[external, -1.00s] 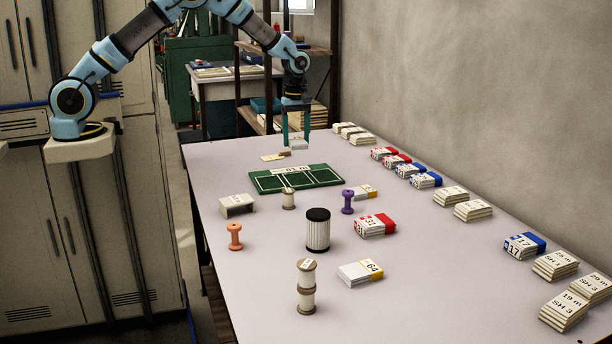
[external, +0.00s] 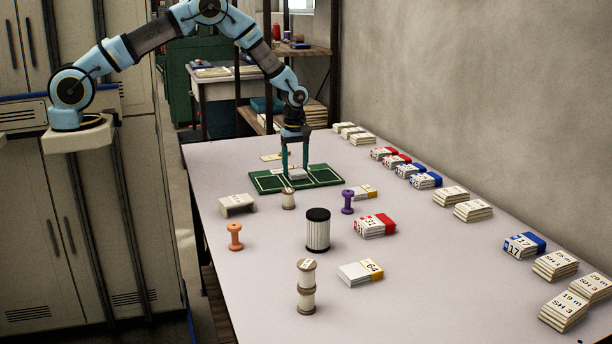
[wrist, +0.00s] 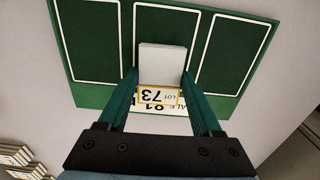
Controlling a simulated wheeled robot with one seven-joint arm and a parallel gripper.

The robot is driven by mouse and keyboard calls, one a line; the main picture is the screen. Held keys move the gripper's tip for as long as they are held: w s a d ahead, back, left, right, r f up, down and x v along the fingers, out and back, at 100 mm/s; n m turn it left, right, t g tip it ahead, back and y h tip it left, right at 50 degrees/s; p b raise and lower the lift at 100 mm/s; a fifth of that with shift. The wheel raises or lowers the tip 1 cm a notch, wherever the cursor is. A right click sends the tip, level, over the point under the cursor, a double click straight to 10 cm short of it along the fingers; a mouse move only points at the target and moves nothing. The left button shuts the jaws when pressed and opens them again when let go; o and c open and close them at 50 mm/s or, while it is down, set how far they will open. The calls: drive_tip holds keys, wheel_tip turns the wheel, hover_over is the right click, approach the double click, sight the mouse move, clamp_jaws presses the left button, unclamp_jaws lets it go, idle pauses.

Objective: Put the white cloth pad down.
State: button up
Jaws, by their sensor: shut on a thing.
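The white cloth pad (external: 297,174) is between the two teal fingers of my gripper (external: 296,172). In the wrist view the pad (wrist: 162,62) shows a plain white top and a yellow-edged label reading LOT 73, with a finger of my gripper (wrist: 160,78) on each side. My gripper is shut on it. The pad is over the middle outlined panel of the green board (wrist: 233,55). In the external view it is low over the green board (external: 325,177); whether it touches the board I cannot tell.
A yellow and white card (external: 272,156) lies behind the board. In front stand a thread spool (external: 288,199), a purple spool (external: 348,201), a grey-white block (external: 237,205) and a black-capped cylinder (external: 318,230). Several cloth stacks line the right side. The board's side panels are bare.

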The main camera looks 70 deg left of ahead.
sight(295, 169)
drive_tip(key=shift+f, duration=0.15)
drive_tip(key=o, duration=1.3)
drive_tip(key=shift+o, duration=0.2)
wheel_tip(295, 169, up, 12)
drive_tip(key=b, duration=0.3)
drive_tip(key=s+d+r+m, duration=0.1)
drive_tip(key=s+d+m, duration=0.1)
drive_tip(key=s+m, duration=0.4)
drive_tip(key=s+d+r+m+t, duration=0.1)
drive_tip(key=s+m, duration=0.5)
drive_tip(key=s, duration=0.8)
drive_tip(key=s+d+r+m, duration=0.3)
drive_tip(key=s+m, duration=0.4)
drive_tip(key=s, duration=0.4)
drive_tip(key=shift+d+r+t, duration=0.15)
drive_tip(key=shift+r+t, duration=0.1)
drive_tip(key=shift+t, duration=0.05)
